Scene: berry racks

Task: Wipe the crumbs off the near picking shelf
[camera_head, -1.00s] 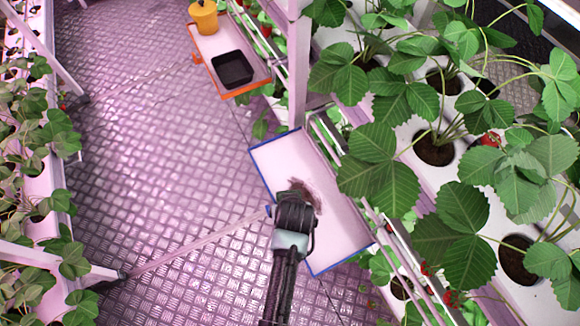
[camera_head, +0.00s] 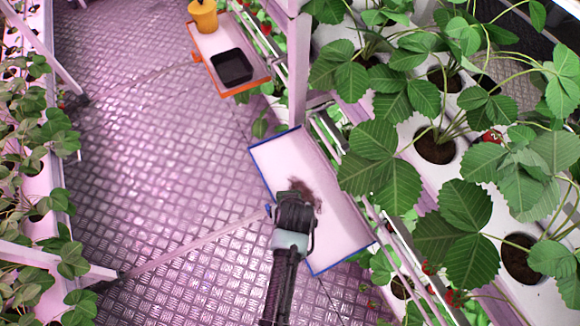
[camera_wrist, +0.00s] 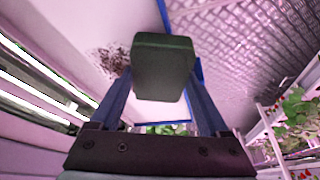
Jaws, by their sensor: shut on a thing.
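The near picking shelf (camera_head: 280,155) is a pale tray with a blue rim in the middle of the head view. A patch of dark crumbs (camera_head: 306,190) lies on it, just beyond my gripper (camera_head: 293,208). The crumbs also show in the wrist view (camera_wrist: 112,60), left of the held block. My gripper is shut on a dark green sponge-like block (camera_wrist: 163,67), with a finger on each side of it. In the head view my gripper hides the block and part of the shelf. I cannot tell whether the block touches the shelf.
An orange-rimmed shelf (camera_head: 211,45) further back bears a black tray (camera_head: 232,67) and a yellow pot (camera_head: 203,16). A white upright post (camera_head: 298,75) and strawberry plants (camera_head: 375,170) crowd the right side. Another planted rack (camera_head: 35,185) stands left. The metal floor (camera_head: 150,150) between is clear.

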